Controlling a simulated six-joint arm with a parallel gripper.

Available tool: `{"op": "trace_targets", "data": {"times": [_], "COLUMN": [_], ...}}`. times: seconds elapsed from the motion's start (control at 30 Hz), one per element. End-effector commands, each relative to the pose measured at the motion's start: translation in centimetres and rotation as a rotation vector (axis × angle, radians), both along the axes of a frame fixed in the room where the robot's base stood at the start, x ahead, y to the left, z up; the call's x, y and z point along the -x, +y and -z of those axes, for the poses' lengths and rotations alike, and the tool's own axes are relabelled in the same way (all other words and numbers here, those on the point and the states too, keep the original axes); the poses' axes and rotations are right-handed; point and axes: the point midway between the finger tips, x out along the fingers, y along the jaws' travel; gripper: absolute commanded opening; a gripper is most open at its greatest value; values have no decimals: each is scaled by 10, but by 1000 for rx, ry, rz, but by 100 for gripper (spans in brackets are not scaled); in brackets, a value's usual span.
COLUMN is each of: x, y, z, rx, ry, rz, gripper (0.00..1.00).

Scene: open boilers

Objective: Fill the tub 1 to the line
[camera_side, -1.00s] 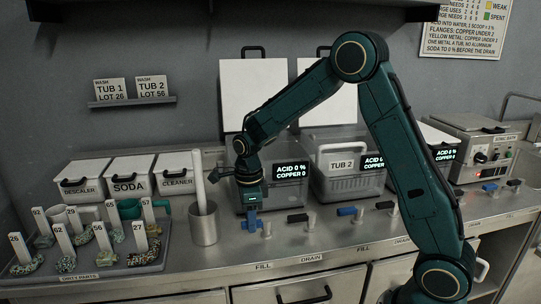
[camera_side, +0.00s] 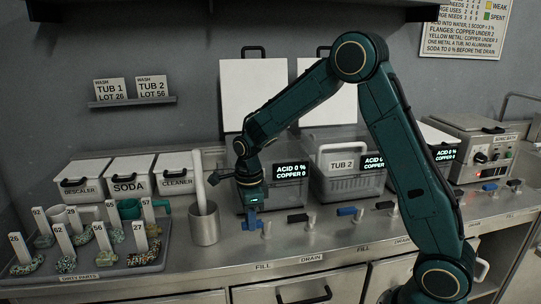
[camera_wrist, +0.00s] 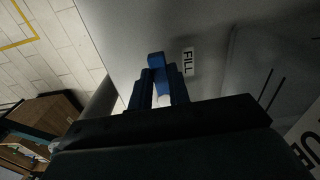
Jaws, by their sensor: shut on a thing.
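Tub 1, the leftmost grey tub (camera_side: 287,199), stands behind my gripper with a white lid upright behind it (camera_side: 254,95). Its display (camera_side: 291,171) reads ACID 0 %, COPPER 0. My arm covers its left part, and its water level and line cannot be made out. My gripper (camera_side: 251,213) points down at the counter in front of this tub. It is shut on the blue fill lever (camera_side: 250,225). In the wrist view the fingers (camera_wrist: 162,92) are around the blue lever (camera_wrist: 156,61), beside a FILL label (camera_wrist: 188,61).
A dark drain lever (camera_side: 298,218) is just right of my gripper. A metal cup (camera_side: 204,227) with a white rod stands close on the left. A parts tray (camera_side: 120,268) with numbered tags is at far left. Tub 2 (camera_side: 345,184) stands to the right.

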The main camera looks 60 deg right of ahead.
Motion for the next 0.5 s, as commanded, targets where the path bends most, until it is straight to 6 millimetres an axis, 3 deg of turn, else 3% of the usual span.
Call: {"op": "trace_targets", "data": {"times": [0.5], "x": [13], "y": [9], "z": [-1], "rx": [0], "ry": [-1], "rz": [-369], "gripper": [0]}}
